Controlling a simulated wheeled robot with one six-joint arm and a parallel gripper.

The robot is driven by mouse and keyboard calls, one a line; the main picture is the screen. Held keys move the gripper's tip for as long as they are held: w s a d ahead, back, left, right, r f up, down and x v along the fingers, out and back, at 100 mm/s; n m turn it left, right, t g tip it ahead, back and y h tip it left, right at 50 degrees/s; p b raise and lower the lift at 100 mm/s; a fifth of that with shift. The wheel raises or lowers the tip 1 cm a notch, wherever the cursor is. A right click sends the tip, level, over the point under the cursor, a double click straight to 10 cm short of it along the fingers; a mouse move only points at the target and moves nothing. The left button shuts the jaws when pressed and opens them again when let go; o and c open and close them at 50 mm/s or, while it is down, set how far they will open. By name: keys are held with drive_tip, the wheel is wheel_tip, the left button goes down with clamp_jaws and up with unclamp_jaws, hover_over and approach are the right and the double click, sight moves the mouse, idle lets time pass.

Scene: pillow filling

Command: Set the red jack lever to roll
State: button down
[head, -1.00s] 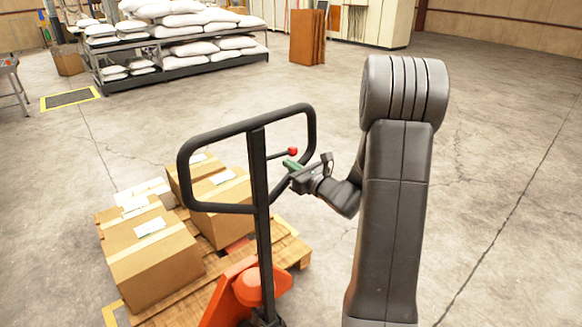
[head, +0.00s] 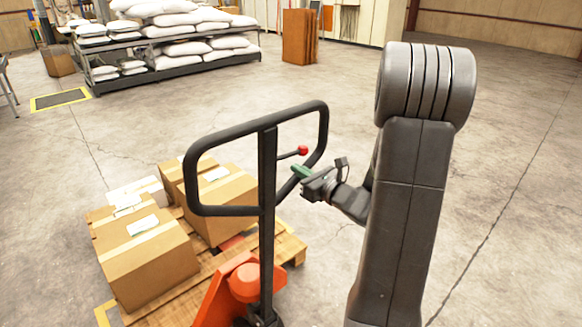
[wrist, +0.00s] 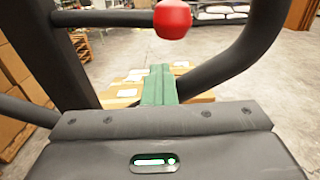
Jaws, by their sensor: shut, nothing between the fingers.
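The red jack lever shows as a red ball knob (head: 303,151) on a thin dark rod, inside the black loop handle (head: 318,115) of the pallet jack. In the wrist view the red knob (wrist: 173,19) is large and near, above the green fingers. My gripper (head: 297,170) is shut and empty, its green fingers just below the knob and inside the handle loop. The fingers also show in the wrist view (wrist: 159,86). They look apart from the knob, though I cannot tell the exact gap.
The orange pallet jack (head: 243,283) stands under a wooden pallet (head: 289,248) carrying several cardboard boxes (head: 147,256). The handle's post (head: 267,200) stands left of my gripper. Shelves with white sacks (head: 180,50) are behind. Open floor lies to the right.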

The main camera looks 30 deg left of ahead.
drive_tip(key=v, duration=0.6)
drive_tip(key=shift+w+d+f, duration=0.15)
drive_tip(key=shift+w+f, duration=0.05)
drive_tip(key=shift+f, duration=0.15)
drive_tip(key=shift+r, duration=0.1)
